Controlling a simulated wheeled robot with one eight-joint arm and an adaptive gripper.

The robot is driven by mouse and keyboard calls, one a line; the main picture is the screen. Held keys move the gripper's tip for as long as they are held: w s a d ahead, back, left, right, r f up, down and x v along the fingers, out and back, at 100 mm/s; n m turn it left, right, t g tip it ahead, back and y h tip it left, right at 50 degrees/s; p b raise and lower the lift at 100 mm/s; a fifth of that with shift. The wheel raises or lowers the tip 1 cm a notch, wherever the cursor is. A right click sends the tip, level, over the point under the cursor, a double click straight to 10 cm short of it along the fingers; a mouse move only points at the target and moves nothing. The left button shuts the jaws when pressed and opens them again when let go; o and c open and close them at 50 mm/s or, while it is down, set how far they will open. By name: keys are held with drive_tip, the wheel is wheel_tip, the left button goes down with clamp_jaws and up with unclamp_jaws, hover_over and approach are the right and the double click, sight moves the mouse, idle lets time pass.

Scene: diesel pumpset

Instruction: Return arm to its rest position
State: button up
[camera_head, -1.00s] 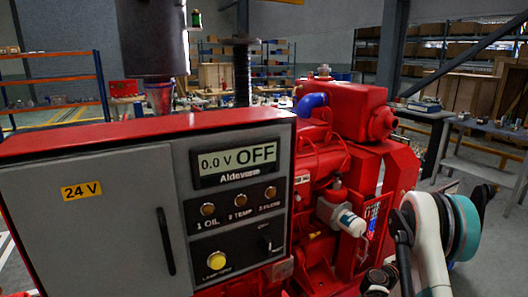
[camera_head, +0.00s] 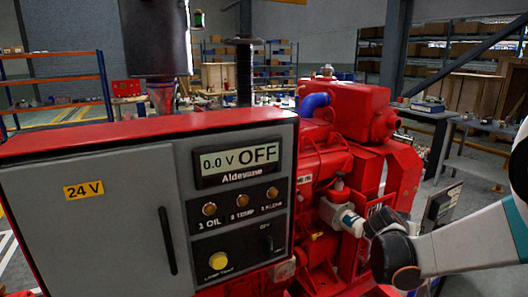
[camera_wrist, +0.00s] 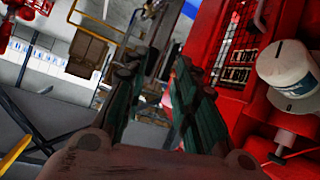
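My gripper (camera_wrist: 157,72) shows in the wrist view with its two dark green fingers apart and a gap between them. I see nothing held in the gap. In the head view, my white and dark grey arm reaches in from the right edge, in front of the red diesel pumpset (camera_head: 345,110); I cannot make out the fingers there. In the wrist view, the pumpset's red side (camera_wrist: 235,50) and a white cylinder (camera_wrist: 290,70) lie right of the fingers, apart from them.
A grey control panel (camera_head: 90,215) with a red top fills the left front; its display (camera_head: 238,161) reads 0.0 V OFF. Workbenches (camera_head: 480,130) stand behind at the right. Shelves (camera_head: 270,65) stand at the back. Floor shows between pumpset and benches.

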drive_tip(key=s+a+r+n+y, duration=0.1)
drive_tip(key=s+a+n+y, duration=0.3)
drive_tip(key=s+a, duration=0.7)
drive_tip(key=s+a+r+n+y, duration=0.2)
drive_tip(key=s+a+y, duration=0.3)
drive_tip(key=s+a, duration=0.7)
drive_tip(key=s+n, duration=0.1)
drive_tip(key=s, duration=0.4)
drive_tip(key=shift+r+n, duration=0.3)
drive_tip(key=shift+n, duration=0.1)
idle(0.5)
